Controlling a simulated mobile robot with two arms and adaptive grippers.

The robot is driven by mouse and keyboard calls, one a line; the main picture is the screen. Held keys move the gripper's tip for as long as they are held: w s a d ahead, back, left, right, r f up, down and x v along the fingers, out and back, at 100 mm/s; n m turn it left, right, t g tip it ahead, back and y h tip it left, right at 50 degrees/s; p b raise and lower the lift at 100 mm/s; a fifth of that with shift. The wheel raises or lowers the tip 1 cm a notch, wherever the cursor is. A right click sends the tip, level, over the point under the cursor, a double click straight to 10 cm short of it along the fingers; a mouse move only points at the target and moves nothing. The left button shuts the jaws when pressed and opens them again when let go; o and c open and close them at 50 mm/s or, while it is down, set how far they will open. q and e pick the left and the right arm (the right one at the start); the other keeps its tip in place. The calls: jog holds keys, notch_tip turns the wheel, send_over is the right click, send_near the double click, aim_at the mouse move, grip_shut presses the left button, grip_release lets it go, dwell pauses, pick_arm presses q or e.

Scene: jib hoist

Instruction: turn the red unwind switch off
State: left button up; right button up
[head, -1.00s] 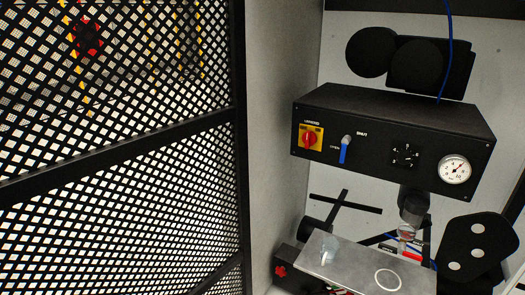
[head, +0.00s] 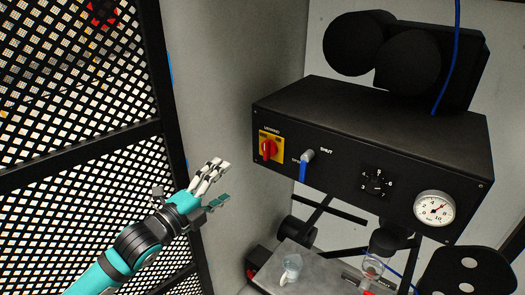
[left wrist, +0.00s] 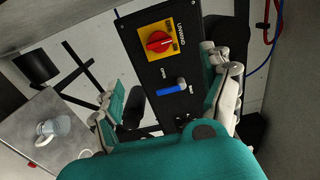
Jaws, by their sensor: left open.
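The red unwind switch (head: 268,149) is a red rotary knob on a yellow plate, at the left end of the black control box's front. In the left wrist view the red knob (left wrist: 159,42) shows ahead, above the gap between my fingers. My left gripper (head: 220,183) is open and empty, to the left of and a little below the switch, apart from it. Its fingers also show in the left wrist view (left wrist: 165,95). A blue-handled valve lever (head: 304,168) sits right of the switch, its handle pointing down. My right gripper is not in view.
The black control box (head: 370,130) also carries a numbered dial (head: 377,181) and a round gauge (head: 434,208). Below is a metal table (head: 318,272) with a clear mug (head: 291,268). A black mesh panel (head: 70,120) stands at left, with a grey wall (head: 225,80) beside it.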

aim_at(265, 152)
pick_arm(q)
jog(key=p+x, duration=0.3)
jog(key=x, duration=1.2)
jog(key=shift+w+d, duration=0.1)
jog(key=shift+d, duration=0.15)
jog(key=shift+w+d+f, duration=0.1)
jog(key=shift+w+d, duration=0.3)
jog(key=shift+w, duration=0.2)
jog(key=c, duration=1.2)
